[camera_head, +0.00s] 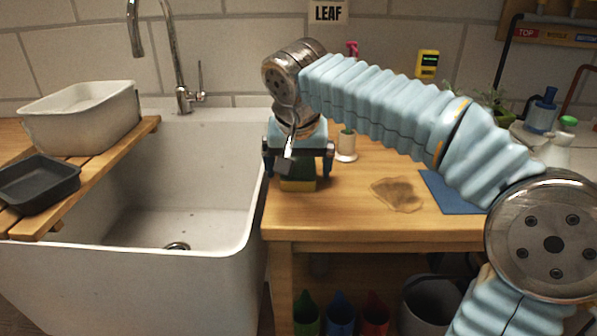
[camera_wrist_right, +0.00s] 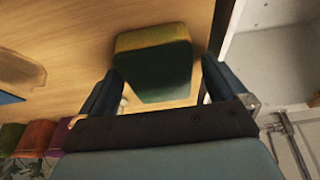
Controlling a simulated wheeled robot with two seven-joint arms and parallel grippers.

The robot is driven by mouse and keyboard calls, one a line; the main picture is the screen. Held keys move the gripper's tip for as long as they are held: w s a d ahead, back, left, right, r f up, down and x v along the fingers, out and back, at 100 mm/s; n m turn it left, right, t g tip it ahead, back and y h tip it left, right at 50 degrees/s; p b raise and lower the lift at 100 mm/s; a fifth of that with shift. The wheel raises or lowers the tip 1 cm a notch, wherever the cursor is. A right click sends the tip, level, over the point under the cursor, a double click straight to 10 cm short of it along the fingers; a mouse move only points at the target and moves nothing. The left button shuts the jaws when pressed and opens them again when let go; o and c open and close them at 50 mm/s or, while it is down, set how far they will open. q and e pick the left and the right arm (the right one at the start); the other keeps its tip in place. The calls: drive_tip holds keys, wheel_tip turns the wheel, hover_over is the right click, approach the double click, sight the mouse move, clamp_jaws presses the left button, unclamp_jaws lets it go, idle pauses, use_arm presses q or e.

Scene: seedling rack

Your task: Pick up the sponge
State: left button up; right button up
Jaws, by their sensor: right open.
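The sponge (camera_head: 298,185) is a block with a yellow layer and a dark green layer. It lies on the wooden counter just right of the sink, near the front left corner. It also shows in the right wrist view (camera_wrist_right: 153,66), with its green face towards the camera. My right gripper (camera_head: 298,170) is open and points down over the sponge, one finger on each side. In the wrist view the fingers (camera_wrist_right: 160,82) stand apart, with gaps beside the sponge. Part of the sponge is hidden behind the gripper in the head view. My left gripper is not in view.
The white sink (camera_head: 190,225) is left of the counter, with a tap (camera_head: 183,98). A tan cloth-like piece (camera_head: 398,194) and a blue mat (camera_head: 450,193) lie to the right. A small pale cup (camera_head: 346,148) stands behind the gripper. A white tub (camera_head: 82,120) and dark tray (camera_head: 38,182) sit far left.

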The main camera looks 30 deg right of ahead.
sight(298, 161)
drive_tip(key=shift+c, duration=0.5)
drive_tip(key=c, duration=1)
drive_tip(key=shift+o, duration=0.2)
drive_tip(key=shift+r, duration=0.5)
wheel_tip(298, 161, up, 3)
drive_tip(key=shift+r+p, duration=0.1)
drive_tip(key=shift+p, duration=0.3)
drive_tip(key=s+a+r, duration=0.7)
drive_tip(key=s+r, duration=0.2)
drive_tip(key=s, duration=0.3)
drive_tip(key=shift+r, duration=0.2)
drive_tip(key=shift+a, duration=0.1)
